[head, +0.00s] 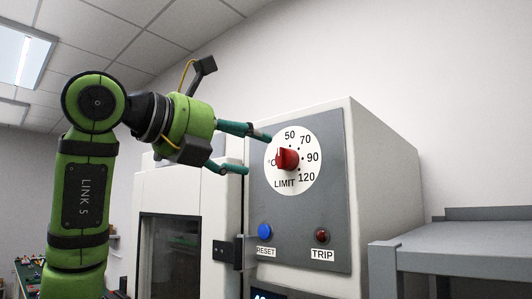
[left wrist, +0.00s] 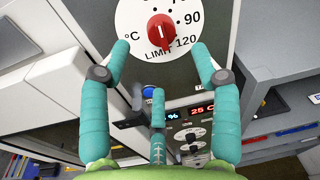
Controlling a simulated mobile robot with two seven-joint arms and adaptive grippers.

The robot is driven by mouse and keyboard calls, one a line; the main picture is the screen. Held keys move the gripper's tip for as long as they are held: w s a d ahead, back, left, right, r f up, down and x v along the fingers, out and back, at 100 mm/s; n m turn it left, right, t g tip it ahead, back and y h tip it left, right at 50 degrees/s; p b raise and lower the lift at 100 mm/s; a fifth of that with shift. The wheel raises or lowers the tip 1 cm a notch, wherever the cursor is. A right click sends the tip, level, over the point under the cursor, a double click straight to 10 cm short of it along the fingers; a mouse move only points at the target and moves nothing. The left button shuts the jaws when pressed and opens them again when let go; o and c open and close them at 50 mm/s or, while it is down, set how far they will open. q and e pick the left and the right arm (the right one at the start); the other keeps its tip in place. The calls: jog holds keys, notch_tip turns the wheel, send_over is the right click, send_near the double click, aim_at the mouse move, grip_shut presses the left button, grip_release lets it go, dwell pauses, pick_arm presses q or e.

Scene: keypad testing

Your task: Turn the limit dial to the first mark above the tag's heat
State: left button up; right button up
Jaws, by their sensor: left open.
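The limit dial is a red knob (head: 287,159) on a white round scale (head: 309,177) marked 50, 70, 90 and 120, with °C and LIMIT. The knob also shows in the left wrist view (left wrist: 161,33); which mark it points at is not clear. My left gripper (head: 256,153) is open, just in front and to the left of the dial, apart from the knob. In the left wrist view its spread teal fingertips (left wrist: 160,47) lie below and either side of the knob, with a third finger lower down. No tag is readable. My right gripper is not in view.
Below the dial on the grey panel (head: 333,210) are a blue RESET button (head: 265,231) and a red TRIP lamp (head: 322,236). A red 25 C display (left wrist: 202,110) sits lower. A black bracket (head: 226,251) juts out at left; a grey shelf (head: 455,257) stands right.

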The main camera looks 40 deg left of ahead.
pick_arm(q)
jog(key=shift+s+a+r, duration=0.1)
jog(key=shift+s+a, duration=0.05)
jog(key=shift+s, duration=0.75)
jog(key=shift+s+a+r, duration=0.1)
jog(key=shift+s, duration=0.8)
